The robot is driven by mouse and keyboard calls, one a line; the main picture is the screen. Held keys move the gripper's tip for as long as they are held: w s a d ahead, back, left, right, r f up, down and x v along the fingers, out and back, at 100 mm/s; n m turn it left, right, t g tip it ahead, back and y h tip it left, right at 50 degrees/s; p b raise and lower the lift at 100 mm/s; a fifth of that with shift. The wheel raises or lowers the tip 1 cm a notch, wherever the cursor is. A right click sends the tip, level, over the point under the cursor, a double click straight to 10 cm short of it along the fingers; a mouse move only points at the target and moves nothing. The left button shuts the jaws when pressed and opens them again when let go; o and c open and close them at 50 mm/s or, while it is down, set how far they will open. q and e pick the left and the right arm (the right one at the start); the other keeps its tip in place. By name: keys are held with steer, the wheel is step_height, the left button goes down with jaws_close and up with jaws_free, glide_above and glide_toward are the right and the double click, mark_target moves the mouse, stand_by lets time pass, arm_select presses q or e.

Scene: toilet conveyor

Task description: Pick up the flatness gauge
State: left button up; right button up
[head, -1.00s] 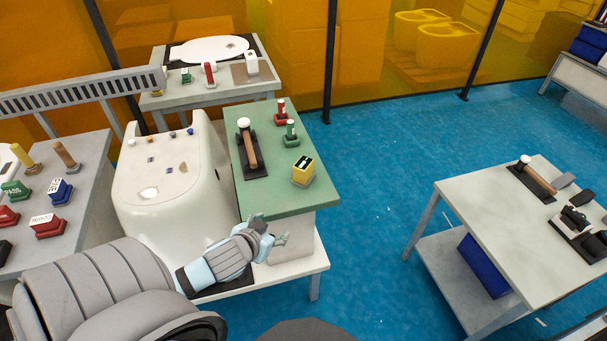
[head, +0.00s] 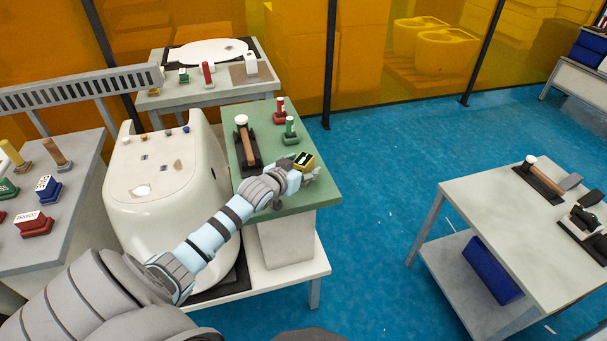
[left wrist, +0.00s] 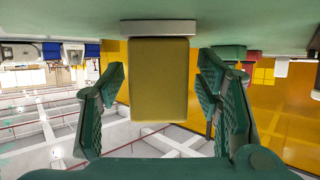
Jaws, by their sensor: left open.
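A yellow block (head: 308,159) with a dark, marked top stands on the green worktop (head: 320,194); it looks like the flatness gauge, though its label is not readable. My left gripper (head: 307,176) is at the near side of the block and hides its lower part in the head view. In the left wrist view, the yellow block (left wrist: 160,80) hangs upside down in the picture from its pale base (left wrist: 158,27). My left gripper (left wrist: 162,85) is open, with one green finger on each side of the block and visible gaps. My right gripper is not in view.
A wooden-handled tool on a dark pad (head: 245,145), a green stamp-like piece (head: 290,130) and a red one (head: 280,112) stand behind the block. A white toilet (head: 150,195) is left of the worktop. Blue floor lies right, before another table (head: 510,230).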

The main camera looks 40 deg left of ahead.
arm_select(q)
steer(key=shift+w+f, duration=0.2)
steer(key=shift+w, duration=0.15)
steer(key=shift+s+r, duration=0.1)
jaws_close()
